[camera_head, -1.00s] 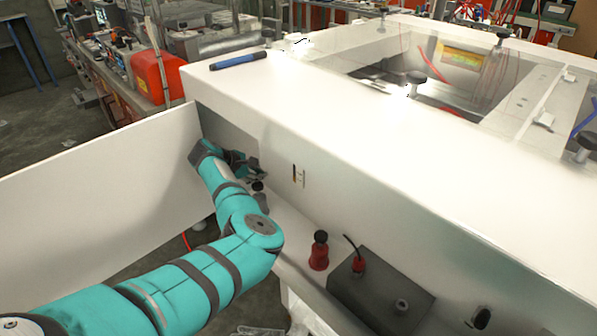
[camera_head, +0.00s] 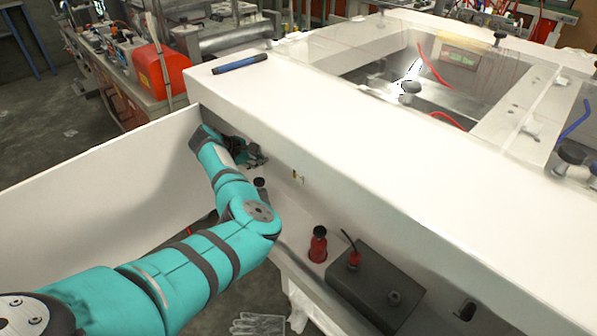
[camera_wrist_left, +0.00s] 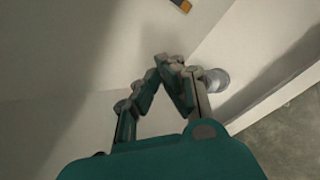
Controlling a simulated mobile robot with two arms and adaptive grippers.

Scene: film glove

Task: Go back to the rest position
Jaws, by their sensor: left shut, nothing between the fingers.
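My left arm, teal with grey bands, comes in from the lower left of the head view. Its left gripper (camera_head: 256,158) is at the inner corner of the white glove box, between the hinged side panel and the front wall, partly hidden by my own wrist. In the left wrist view the left gripper (camera_wrist_left: 172,62) has its fingertips together and holds nothing. A pale wall surface lies behind the fingertips. My right gripper is not in view.
The white box (camera_head: 330,125) and side panel (camera_head: 100,180) flank my arm. A blue marker (camera_head: 240,63) lies on top. A clear glove (camera_head: 258,325) lies on the floor.

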